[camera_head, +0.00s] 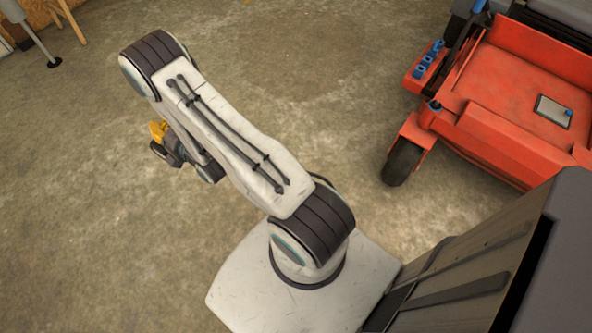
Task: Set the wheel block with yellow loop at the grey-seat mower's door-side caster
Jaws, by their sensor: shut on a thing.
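A red mower (500,135) stands at the right, with part of what looks like a grey seat (565,14) at the top right edge. One of its caster wheels (402,160) stands on the floor at the mower's left corner. My gripper (163,148) is at the left, partly hidden behind my arm. It is shut on the wheel block, whose yellow loop (158,130) shows. The block's body is small and dark here and hard to tell from the gripper. The gripper and block are well apart from the caster.
The concrete floor (300,90) between my arm and the mower is clear. A flat grey device (553,111) lies on the mower's deck. Blue pieces (428,60) sit on its left side. A grey stand leg (35,38) and wooden legs (70,20) stand at the top left.

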